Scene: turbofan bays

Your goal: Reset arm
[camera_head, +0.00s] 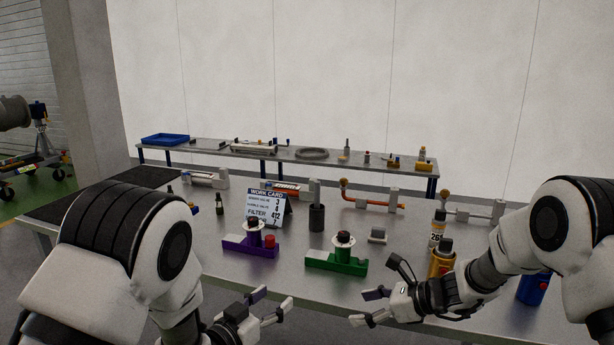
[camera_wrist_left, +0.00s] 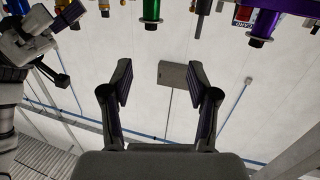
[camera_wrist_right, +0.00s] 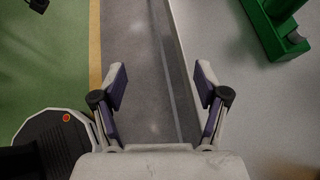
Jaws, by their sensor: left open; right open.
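My left gripper (camera_head: 268,306) is open and empty, low in front of the near table edge in the head view. Its two spread fingers also show in the left wrist view (camera_wrist_left: 160,85), with nothing between them. My right gripper (camera_head: 364,307) is open and empty, facing the left one across a gap near the same edge. Its fingers are apart in the right wrist view (camera_wrist_right: 160,88), above the floor and table edge. Neither gripper touches an object.
The steel table (camera_head: 300,285) holds a purple fixture (camera_head: 248,246), a green fixture (camera_head: 336,262), a work card (camera_head: 266,207), a yellow bottle (camera_head: 441,262) near my right arm and a blue container (camera_head: 534,289). A second table (camera_head: 215,148) stands behind.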

